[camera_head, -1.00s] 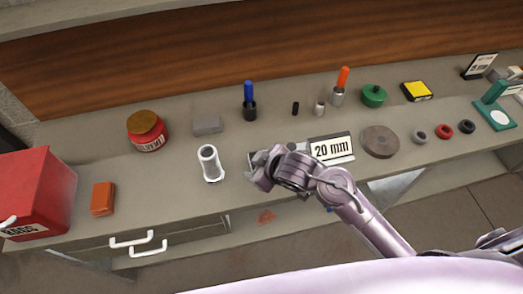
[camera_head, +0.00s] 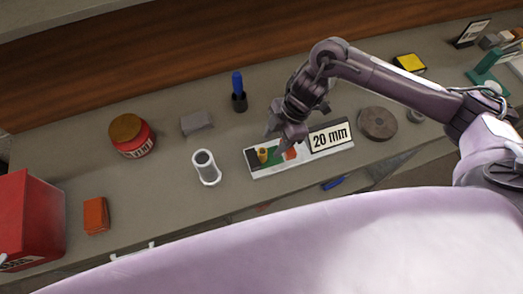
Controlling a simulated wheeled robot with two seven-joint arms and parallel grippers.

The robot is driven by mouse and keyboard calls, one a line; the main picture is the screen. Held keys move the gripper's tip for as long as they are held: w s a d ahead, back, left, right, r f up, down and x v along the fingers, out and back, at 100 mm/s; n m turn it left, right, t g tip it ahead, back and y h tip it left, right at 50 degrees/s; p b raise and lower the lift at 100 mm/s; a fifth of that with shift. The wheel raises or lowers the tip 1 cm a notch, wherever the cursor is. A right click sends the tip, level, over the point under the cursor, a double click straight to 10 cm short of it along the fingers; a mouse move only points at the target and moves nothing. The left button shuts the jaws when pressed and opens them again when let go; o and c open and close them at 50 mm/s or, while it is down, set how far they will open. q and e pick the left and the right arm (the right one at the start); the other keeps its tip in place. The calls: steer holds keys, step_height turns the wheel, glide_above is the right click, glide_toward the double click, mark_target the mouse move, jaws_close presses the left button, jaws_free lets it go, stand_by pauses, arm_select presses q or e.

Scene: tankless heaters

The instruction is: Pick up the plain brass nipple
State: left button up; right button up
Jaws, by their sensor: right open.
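A small brass-coloured piece (camera_head: 263,155), which looks like the plain brass nipple, stands on the left part of a flat tray (camera_head: 262,174) with a "20 mm" label. It is too small to make out its surface. My right gripper (camera_head: 277,146) is open and points down over the tray, just right of the brass piece. I cannot tell whether its fingertips touch anything. An orange-red piece (camera_head: 292,153) lies on the tray beside the fingers. My left gripper is not in view.
A grey block (camera_head: 197,123), a blue-topped tool (camera_head: 238,92) and a red jar (camera_head: 132,137) stand behind. A brown disc (camera_head: 378,124) lies to the right. The bench front edge is close below the tray.

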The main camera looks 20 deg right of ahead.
mark_target(266, 151)
steer(key=p+x, duration=0.1)
steer(key=x, duration=0.3)
steer(key=shift+s+a+f+p, duration=0.2)
steer(key=shift+s+a+p, duration=0.05)
steer(key=shift+a+p, duration=0.15)
steer(key=shift+a+f, duration=0.1)
steer(key=shift+f, duration=0.25)
steer(key=c, duration=1)
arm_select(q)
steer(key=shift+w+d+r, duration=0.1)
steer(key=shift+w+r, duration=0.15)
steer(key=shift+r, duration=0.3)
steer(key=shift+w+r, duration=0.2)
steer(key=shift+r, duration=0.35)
arm_select(e)
jaws_close()
steer(key=shift+w+r, duration=0.1)
steer(key=shift+r, duration=0.1)
